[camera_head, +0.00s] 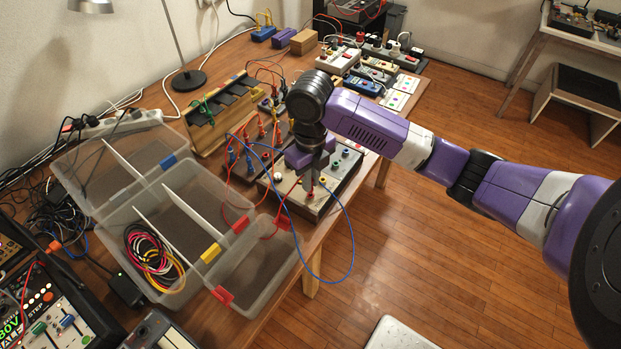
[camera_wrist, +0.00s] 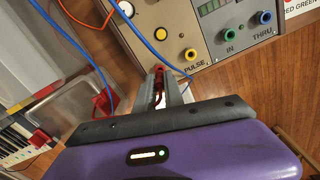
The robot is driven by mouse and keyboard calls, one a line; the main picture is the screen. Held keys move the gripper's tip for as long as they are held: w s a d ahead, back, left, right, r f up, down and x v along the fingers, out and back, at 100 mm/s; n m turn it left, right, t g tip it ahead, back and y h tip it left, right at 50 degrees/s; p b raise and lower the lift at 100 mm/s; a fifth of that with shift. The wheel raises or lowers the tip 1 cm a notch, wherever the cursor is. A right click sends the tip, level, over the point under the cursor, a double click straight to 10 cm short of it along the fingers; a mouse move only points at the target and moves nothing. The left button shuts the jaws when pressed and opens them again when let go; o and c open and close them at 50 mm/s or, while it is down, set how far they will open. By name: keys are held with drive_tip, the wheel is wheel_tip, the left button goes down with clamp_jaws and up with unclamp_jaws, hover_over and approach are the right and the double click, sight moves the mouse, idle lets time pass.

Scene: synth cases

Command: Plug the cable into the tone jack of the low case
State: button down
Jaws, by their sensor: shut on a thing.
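My gripper (camera_head: 312,184) is shut on a red plug (camera_wrist: 158,69), with red showing between its fingers in the wrist view (camera_wrist: 165,88). A low case with a pale panel (camera_head: 329,192) lies under and beside the gripper at the table's right edge. In the wrist view its panel (camera_wrist: 158,38) shows a yellow jack (camera_wrist: 190,54) marked PULSE, a green jack (camera_wrist: 229,34) marked IN and a blue jack (camera_wrist: 264,17) marked THRU. The plug appears near the panel's edge, left of the yellow jack. I cannot read a tone label. The plug's tip is not clear.
A blue cable (camera_head: 352,250) loops over the table edge, and in the wrist view (camera_wrist: 72,45) it crosses left of the gripper. A clear divided box (camera_head: 262,275) stands left of the case. A wooden rack (camera_head: 213,126) and more cases (camera_head: 338,60) stand behind. Floor lies right.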

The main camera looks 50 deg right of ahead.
drive_tip(key=shift+f+b, duration=0.7)
drive_tip(key=shift+f, duration=0.2)
drive_tip(key=c, duration=1.4)
unclamp_jaws()
drive_tip(key=shift+o, duration=0.2)
drive_tip(key=shift+r, duration=0.15)
wheel_tip(320, 180, up, 8)
drive_tip(key=shift+f, duration=0.2)
